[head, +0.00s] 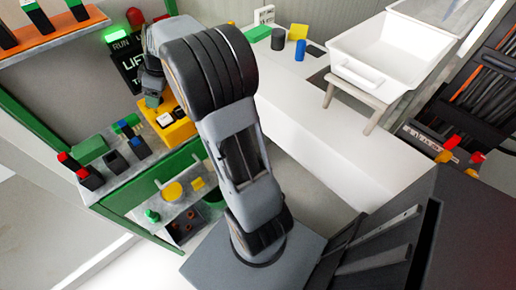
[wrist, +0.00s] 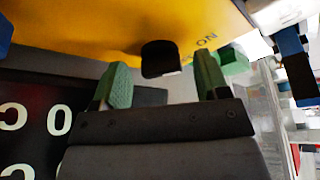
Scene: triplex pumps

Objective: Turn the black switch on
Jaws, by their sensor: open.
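The black switch (wrist: 160,58) sticks out from the face of a yellow box (wrist: 90,22) in the wrist view. The letters "ON" are printed on the box just right of the switch. My gripper (wrist: 163,82) is open, with one green fingertip to the left of the switch and one to the right. The switch shows between the fingertips, and I cannot tell whether either one touches it. In the head view the yellow box (head: 181,131) stands on the green-framed bench, with my gripper (head: 152,101) at its upper left. My arm partly covers that area.
Several small switches and blocks stand on the bench left of the yellow box, including a green block (head: 89,149). A dark sign (head: 128,65) with lit letters is behind my wrist. A white tray (head: 375,55) stands on the white counter at right.

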